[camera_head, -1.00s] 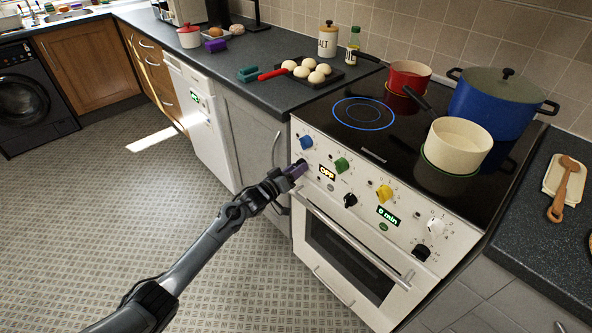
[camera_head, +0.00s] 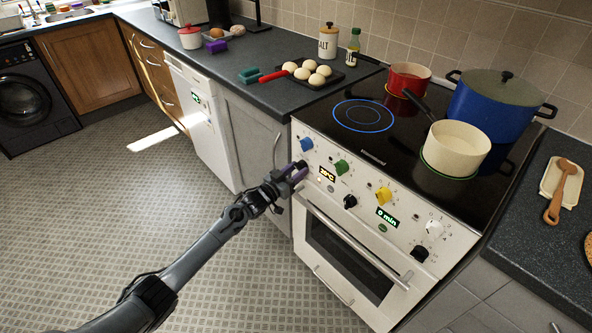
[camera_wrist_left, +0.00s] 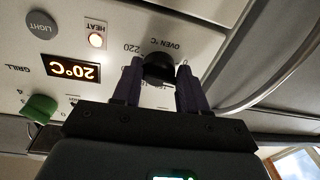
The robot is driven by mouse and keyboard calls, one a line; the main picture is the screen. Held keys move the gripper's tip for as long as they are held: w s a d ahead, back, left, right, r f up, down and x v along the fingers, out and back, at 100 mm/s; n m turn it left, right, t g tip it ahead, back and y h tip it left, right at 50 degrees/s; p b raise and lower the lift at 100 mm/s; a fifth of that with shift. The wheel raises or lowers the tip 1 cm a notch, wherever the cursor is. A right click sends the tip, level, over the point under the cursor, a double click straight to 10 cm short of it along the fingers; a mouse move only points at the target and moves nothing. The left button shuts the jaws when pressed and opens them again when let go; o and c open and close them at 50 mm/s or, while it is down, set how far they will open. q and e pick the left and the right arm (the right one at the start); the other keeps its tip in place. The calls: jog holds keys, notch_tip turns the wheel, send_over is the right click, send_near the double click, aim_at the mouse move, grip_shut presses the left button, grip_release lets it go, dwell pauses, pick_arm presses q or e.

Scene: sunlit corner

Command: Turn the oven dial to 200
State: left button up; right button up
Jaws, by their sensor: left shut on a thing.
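The black oven dial (camera_wrist_left: 159,68), labelled OVEN °C, sits between the two purple fingers of my left gripper (camera_wrist_left: 158,84) in the wrist view. The left gripper is shut on the dial, and the fingers hide much of its scale and pointer. A "220" mark shows beside it. The oven display (camera_wrist_left: 72,71) reads 20°C, and the HEAT lamp (camera_wrist_left: 96,40) is lit. In the head view my left gripper (camera_head: 297,171) is at the left end of the white oven's control panel (camera_head: 365,203), where it covers the dial. My right gripper is not seen.
A blue knob (camera_head: 306,144), a green knob (camera_head: 341,167) and a yellow knob (camera_head: 384,194) stick out close by on the panel. The oven door handle (camera_head: 350,240) runs below. Pans (camera_head: 456,147) stand on the hob. The floor in front is clear.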

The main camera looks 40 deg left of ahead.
pick_arm(q)
jog(key=m, duration=0.4)
jog(key=m+h, duration=0.1)
jog(key=m, duration=0.2)
jog(key=shift+a+m, duration=0.15)
jog(key=shift+m, duration=0.25)
jog(key=m, duration=0.4)
jog(key=m+h, duration=0.1)
jog(key=m, duration=0.3)
jog(key=shift+a+m+b, duration=0.1)
jog(key=shift+m+b, duration=0.25)
jog(key=shift+m, duration=0.05)
jog(key=m, duration=0.7)
jog(key=shift+a+r+m+h, duration=0.1)
jog(key=shift+m+h, duration=0.2)
jog(key=shift+m, duration=0.1)
jog(key=m, duration=0.5)
jog(key=shift+g, duration=0.4)
jog(key=shift+m, duration=1.3)
